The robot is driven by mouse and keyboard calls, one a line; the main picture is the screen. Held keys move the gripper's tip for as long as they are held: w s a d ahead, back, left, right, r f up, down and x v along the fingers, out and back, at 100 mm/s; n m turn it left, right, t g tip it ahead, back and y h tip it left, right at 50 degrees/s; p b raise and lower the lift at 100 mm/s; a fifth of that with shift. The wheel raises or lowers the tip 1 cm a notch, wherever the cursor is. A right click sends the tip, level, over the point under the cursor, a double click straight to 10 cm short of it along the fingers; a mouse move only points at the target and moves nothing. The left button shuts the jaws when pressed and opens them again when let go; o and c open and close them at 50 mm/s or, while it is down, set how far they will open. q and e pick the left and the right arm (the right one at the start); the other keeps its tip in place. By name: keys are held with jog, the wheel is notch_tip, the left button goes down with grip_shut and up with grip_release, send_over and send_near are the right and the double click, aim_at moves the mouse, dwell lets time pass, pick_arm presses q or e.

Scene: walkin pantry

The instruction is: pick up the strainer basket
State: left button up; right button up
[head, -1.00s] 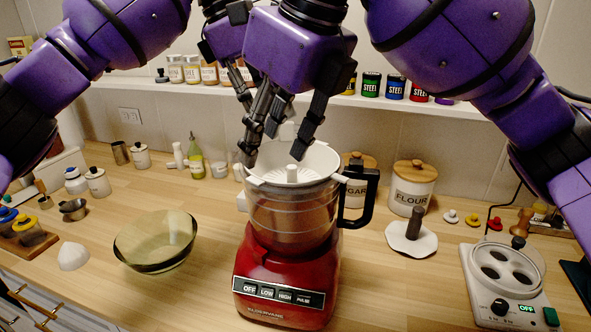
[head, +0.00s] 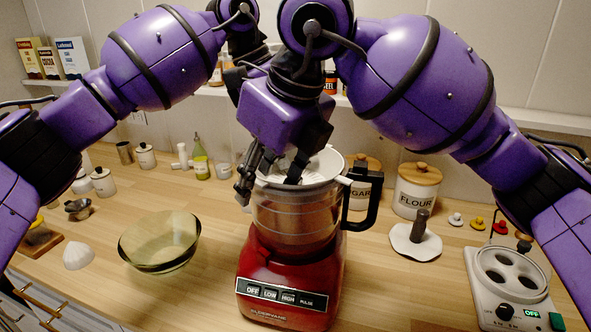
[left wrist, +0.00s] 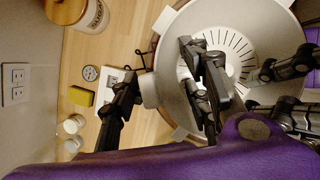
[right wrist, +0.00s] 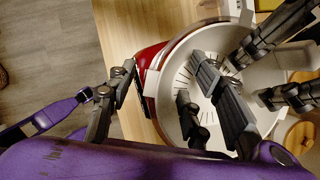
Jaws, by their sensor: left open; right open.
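The white strainer basket (head: 327,163) has a slotted floor and sits in the top of the red food processor's clear bowl (head: 290,222). Its slots show in the left wrist view (left wrist: 225,38) and the right wrist view (right wrist: 183,77). My right gripper (head: 268,181) is open at the basket's rim. One finger is outside the rim and the others are inside over the floor. My left gripper (left wrist: 158,72) is open and straddles another part of the rim in the same way. In the head view it is mostly hidden behind my right gripper.
A black handle (head: 372,205) stands out at the bowl's right. A glass bowl (head: 160,245) is left of the red base (head: 285,275). A shelf runs behind.

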pick_arm(q)
jog(key=c, duration=1)
pick_arm(e)
jog(key=c, duration=1)
pick_arm(q)
jog(key=shift+w+a, duration=0.1)
jog(key=shift+w, duration=0.05)
grip_shut()
pick_arm(e)
jog(key=shift+s, duration=0.15)
jog(key=shift+c, duration=0.8)
pick_arm(q)
jog(key=shift+r, duration=0.1)
